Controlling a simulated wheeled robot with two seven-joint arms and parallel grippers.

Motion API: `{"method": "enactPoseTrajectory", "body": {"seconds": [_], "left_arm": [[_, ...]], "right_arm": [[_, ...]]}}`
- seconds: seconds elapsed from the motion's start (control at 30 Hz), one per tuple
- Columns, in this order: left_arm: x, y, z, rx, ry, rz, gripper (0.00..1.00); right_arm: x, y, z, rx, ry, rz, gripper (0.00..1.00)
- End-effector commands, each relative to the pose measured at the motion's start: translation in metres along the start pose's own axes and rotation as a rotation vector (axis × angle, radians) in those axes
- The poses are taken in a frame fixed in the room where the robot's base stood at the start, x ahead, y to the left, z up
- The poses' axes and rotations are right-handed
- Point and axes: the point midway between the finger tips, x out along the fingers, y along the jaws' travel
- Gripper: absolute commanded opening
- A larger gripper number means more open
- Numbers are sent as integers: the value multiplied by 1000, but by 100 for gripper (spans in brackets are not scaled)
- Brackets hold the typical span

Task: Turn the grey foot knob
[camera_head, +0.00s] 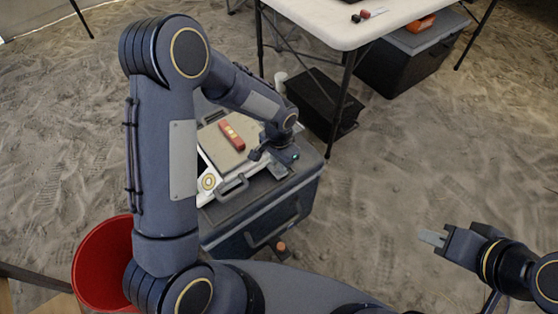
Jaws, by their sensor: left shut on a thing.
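A flat beige device with a white frame (209,152) lies on the grey case (233,214), with a red-orange block on its top. My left gripper (276,169) reaches down to the device's right corner and is shut on a small part there. That part is mostly hidden by the fingers; by its place it looks like the grey foot knob, but its shape and turn cannot be made out. My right gripper (433,239) is at the right, over bare sand, apart from everything, with its light fingertips close together.
A red bucket (104,262) stands at the lower left. A white table (345,22) with thin legs stands at the back, with dark boxes (322,100) under it. A small orange-topped item (281,247) is by the case's front. Sand at the right is clear.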

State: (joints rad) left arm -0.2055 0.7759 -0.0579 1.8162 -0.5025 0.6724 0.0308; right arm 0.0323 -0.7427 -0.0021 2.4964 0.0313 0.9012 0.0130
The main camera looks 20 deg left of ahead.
Motion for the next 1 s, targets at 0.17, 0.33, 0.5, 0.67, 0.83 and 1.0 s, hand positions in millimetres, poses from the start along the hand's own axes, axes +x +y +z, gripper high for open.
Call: {"method": "enactPoseTrajectory", "body": {"seconds": [0.17, 0.33, 0.5, 0.67, 0.83, 1.0], "left_arm": [[0, 0, 0, 9, 1, 0, 0], [0, 0, 0, 9, 1, 0, 0], [0, 0, 0, 8, 1, 0, 30], [0, 0, 0, 7, 1, 0, 43], [0, 0, 0, 7, 1, 0, 43], [-13, 0, -1, 7, 3, -1, 43]], "right_arm": [[0, 0, 0, 0, 0, 0, 20], [0, 0, 0, 0, 0, 0, 20], [0, 0, 0, 0, 0, 0, 20], [0, 0, 0, 0, 0, 0, 20], [0, 0, 0, 0, 0, 0, 20], [-4, -2, -2, 0, 0, 0, 20]]}}
